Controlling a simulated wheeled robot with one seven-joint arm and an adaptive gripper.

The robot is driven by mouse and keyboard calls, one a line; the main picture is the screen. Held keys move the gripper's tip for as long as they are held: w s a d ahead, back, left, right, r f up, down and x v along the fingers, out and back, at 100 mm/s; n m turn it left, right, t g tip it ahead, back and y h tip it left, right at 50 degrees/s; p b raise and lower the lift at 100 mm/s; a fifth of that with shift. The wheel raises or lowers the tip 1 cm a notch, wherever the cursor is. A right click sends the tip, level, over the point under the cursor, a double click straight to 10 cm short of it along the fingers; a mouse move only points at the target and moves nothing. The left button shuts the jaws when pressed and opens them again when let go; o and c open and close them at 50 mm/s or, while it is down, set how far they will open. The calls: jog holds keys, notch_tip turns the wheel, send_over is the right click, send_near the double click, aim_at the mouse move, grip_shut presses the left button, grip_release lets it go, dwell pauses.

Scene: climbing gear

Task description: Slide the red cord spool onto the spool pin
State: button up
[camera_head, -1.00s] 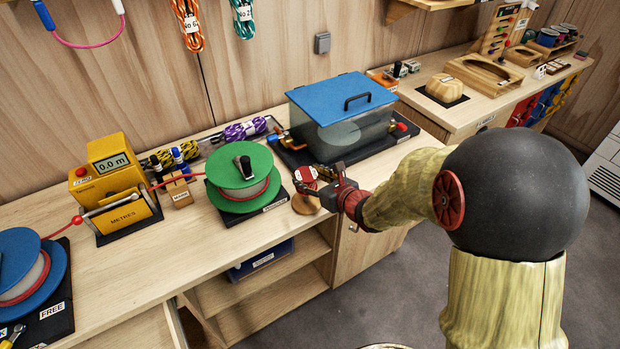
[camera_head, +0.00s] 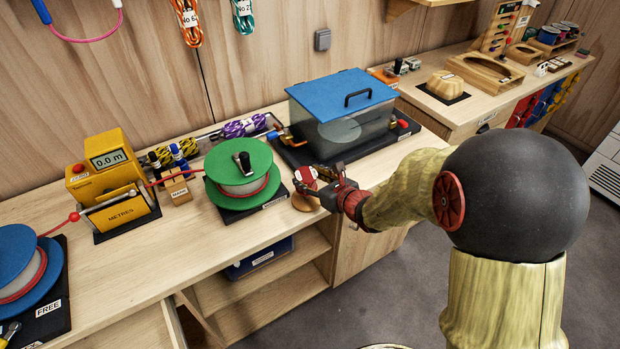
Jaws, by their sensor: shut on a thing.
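My gripper (camera_head: 312,184) is at the front edge of the bench, right of the green reel. It is shut on the red cord spool (camera_head: 305,174), a small piece with red and pale parts. A round wooden base (camera_head: 305,202) shows directly below the spool and looks like the foot of the spool pin. The pin itself is hidden by the spool and fingers. I cannot tell whether the spool is around the pin or only above it.
A green reel (camera_head: 225,165) on a black plate stands close on the left. A clear box with a blue lid (camera_head: 335,92) stands behind my gripper. A yellow metre counter (camera_head: 105,165) and a blue reel (camera_head: 15,262) are farther left. The bench front between them is mostly clear.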

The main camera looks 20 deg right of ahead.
jog(key=shift+f+b, duration=0.8)
jog(key=shift+f, duration=0.1)
jog(key=o, duration=1.3)
jog(key=v, duration=1.2)
